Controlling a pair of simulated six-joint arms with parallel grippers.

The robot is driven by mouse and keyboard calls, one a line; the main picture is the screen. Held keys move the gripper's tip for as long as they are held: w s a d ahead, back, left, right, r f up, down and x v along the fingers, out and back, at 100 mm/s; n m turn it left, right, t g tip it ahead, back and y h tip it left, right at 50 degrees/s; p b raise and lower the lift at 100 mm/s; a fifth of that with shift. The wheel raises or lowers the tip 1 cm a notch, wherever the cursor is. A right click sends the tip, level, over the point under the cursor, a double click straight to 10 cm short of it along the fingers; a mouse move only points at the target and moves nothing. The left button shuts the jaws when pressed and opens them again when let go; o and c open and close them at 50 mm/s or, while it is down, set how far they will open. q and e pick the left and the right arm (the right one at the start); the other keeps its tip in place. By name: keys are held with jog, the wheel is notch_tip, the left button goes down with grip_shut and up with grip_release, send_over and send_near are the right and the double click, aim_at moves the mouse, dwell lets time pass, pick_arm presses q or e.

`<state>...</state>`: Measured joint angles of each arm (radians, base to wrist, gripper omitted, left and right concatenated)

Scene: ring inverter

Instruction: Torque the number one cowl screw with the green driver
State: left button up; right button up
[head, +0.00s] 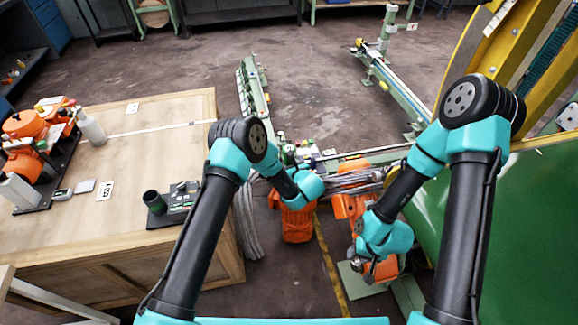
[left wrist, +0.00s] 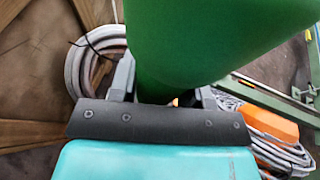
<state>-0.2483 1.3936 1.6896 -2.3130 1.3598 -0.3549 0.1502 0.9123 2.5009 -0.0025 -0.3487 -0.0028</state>
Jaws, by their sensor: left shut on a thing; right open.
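A large smooth green cylinder (left wrist: 215,35), which looks like the green driver's handle, fills the upper middle of the left wrist view. My left gripper (left wrist: 165,88) is shut on it, with a finger on each side. In the head view my left wrist hides the fingers and the driver. My right gripper (head: 367,266) is open and empty, low over the floor at the lower right. No numbered cowl screw can be made out; orange machine parts (head: 295,222) stand below my left wrist.
A wooden bench (head: 115,235) on the left bears a black tool stand (head: 183,212), a white bottle (head: 92,128) and an orange machine (head: 25,125). Grey cable coils (head: 247,225) hang beside the bench. A green panel (head: 530,230) stands right of my right arm.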

pick_arm(q)
jog(key=shift+f, duration=0.6)
dwell(1.6)
